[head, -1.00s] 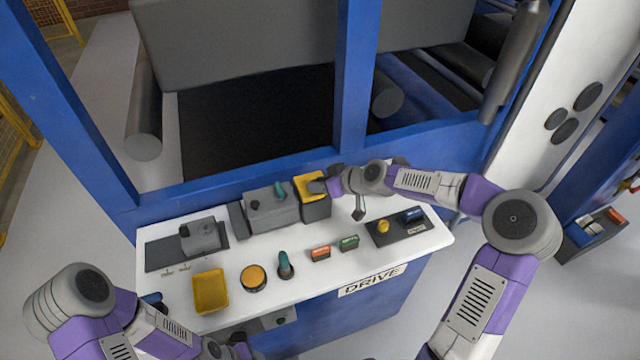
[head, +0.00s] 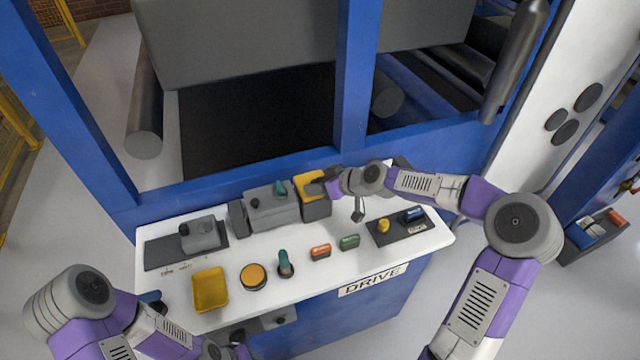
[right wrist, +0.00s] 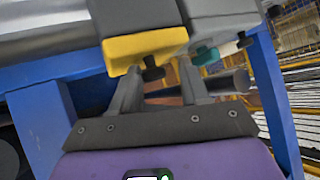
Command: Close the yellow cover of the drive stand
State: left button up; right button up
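The drive stand (head: 330,285) is a blue console with a white top. The yellow cover (head: 309,186) is on a dark grey box at its back edge; it also shows in the right wrist view (right wrist: 143,49), with a dark knob just below it. My right gripper (head: 322,187) is at the right side of this cover, and its arm hides part of the box. In the right wrist view its two fingers (right wrist: 160,92) are apart with nothing between them, close to the yellow cover and knob. My left gripper (head: 240,347) is low at the stand's front; its fingers cannot be made out.
The white top holds a yellow tray-like piece (head: 210,289), an orange button (head: 253,277), a teal-topped lever (head: 285,263) and grey boxes (head: 270,206). Red (head: 320,251) and green (head: 349,242) buttons lie to the right. A blue frame post (head: 356,90) rises behind.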

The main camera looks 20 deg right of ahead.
jog(key=shift+s+d+f, duration=0.2)
jog(key=shift+f, duration=0.2)
jog(key=shift+s+d+f, duration=0.15)
jog(key=shift+s+f, duration=0.05)
jog(key=shift+f, duration=0.15)
jog(key=r+p+v, duration=0.1)
jog(key=p+v, duration=0.1)
jog(key=v, duration=0.5)
jog(key=shift+w+a+r, duration=0.15)
jog(key=shift+a+r, duration=0.05)
jog(key=shift+r, duration=0.15)
